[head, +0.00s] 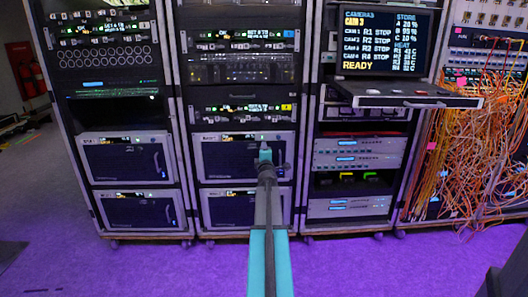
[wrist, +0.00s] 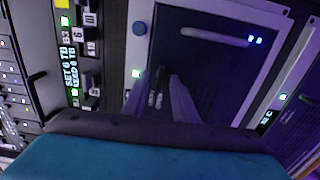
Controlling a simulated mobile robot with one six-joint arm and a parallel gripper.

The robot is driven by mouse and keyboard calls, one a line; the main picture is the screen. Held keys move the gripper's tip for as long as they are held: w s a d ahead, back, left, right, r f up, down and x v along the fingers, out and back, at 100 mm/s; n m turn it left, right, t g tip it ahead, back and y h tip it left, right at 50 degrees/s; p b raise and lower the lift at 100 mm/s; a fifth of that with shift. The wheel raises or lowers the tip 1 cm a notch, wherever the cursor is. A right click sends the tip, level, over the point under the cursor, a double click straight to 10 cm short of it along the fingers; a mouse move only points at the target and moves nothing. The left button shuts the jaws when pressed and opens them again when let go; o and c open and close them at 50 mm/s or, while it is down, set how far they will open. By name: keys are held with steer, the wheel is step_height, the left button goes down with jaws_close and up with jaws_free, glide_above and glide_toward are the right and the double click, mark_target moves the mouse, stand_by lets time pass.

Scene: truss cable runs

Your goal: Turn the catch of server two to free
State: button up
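My gripper (wrist: 157,82) points at the grey-framed front of a server (wrist: 262,75) in the wrist view. Its two fingers stand apart, with a dark strip bearing small pale marks between them. I cannot tell whether they touch it.
A lower grey server (head: 222,208) sits below in the middle rack. Two similar servers (head: 125,157) are in the left rack. A pull-out laptop shelf (head: 400,101) juts from the right rack. Orange cables (head: 465,150) hang at far right. The purple floor (head: 130,265) in front is mostly clear.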

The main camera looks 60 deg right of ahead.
steer(key=v, duration=1.3)
stand_by(0.4)
steer(key=shift+a, duration=0.15)
stand_by(0.3)
